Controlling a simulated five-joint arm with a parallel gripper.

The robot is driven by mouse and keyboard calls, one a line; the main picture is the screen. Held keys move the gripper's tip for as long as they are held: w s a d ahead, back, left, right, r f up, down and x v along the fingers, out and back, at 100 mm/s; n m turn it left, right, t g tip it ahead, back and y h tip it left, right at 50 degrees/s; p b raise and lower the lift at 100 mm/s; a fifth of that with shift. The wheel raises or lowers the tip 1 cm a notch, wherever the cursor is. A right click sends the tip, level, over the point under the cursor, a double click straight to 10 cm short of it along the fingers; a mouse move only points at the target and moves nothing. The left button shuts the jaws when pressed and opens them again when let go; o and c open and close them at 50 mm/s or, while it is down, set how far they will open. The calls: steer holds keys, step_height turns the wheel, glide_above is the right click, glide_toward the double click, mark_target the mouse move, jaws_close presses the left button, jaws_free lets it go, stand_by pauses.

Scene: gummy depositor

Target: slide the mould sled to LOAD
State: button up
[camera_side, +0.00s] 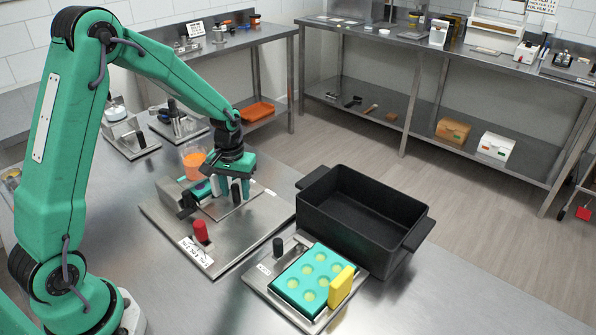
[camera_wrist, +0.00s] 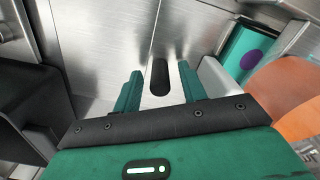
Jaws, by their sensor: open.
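My gripper (camera_side: 232,190) is low over the large metal base plate (camera_side: 222,250) at the middle of the table. In the wrist view my gripper (camera_wrist: 158,82) is open, with its green fingers on either side of an upright black handle (camera_wrist: 160,75). A gap shows on both sides of the handle. The handle stands over brushed metal that appears to be the sled; my gripper hides much of it in the side view. A small label (camera_side: 196,251) is on the base plate's front edge, too small to read.
A red knob (camera_side: 200,231) stands on the base plate near its front edge. A black bin (camera_side: 362,213) is to the right. A teal mould (camera_side: 304,283) with a yellow block (camera_side: 341,287) sits in front of it. An orange-filled beaker (camera_side: 194,163) is behind my gripper.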

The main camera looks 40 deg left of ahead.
steer(key=shift+f, duration=0.55)
jaws_close()
steer(key=shift+d, duration=0.1)
steer(key=d, duration=1.2)
jaws_free()
steer(key=shift+r, duration=0.1)
